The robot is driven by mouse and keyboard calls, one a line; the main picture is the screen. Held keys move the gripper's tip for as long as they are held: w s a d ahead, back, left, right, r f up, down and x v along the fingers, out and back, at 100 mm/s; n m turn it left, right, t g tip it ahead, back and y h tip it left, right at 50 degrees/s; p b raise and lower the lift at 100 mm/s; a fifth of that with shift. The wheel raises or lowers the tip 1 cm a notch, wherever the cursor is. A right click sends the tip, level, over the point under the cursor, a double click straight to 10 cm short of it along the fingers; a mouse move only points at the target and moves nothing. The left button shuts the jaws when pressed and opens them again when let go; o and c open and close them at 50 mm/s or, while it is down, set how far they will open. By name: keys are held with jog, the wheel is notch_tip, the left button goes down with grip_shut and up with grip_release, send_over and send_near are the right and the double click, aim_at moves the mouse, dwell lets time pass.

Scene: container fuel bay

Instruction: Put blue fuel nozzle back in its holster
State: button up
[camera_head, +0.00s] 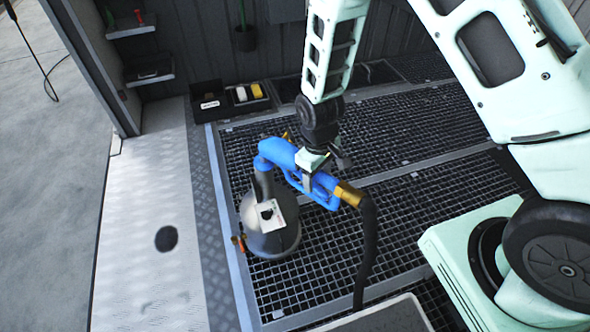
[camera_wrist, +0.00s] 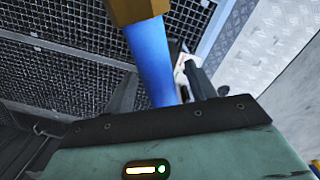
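The blue fuel nozzle (camera_head: 278,153) is held in my gripper (camera_head: 311,176) above the grating in the head view. Its dark spout points down at the top of a grey metal can (camera_head: 268,232); I cannot tell whether the tip is inside it. A brass fitting (camera_head: 350,194) joins the nozzle to a black hose (camera_head: 369,235) that hangs down on the right. In the wrist view, the blue nozzle body (camera_wrist: 150,58) passes between the two dark fingers of my gripper (camera_wrist: 160,82). No holster can be made out in either view.
The grey can has a white label and stands on the dark grating (camera_head: 420,200). Black trays (camera_head: 208,101) with small items lie at the back by the corrugated wall. A light box edge (camera_head: 385,315) is at the bottom.

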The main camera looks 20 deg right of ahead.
grip_shut()
notch_tip(320, 180, up, 12)
jog(key=p, duration=0.9)
jog(key=shift+f+p, duration=0.2)
jog(key=shift+p, duration=0.2)
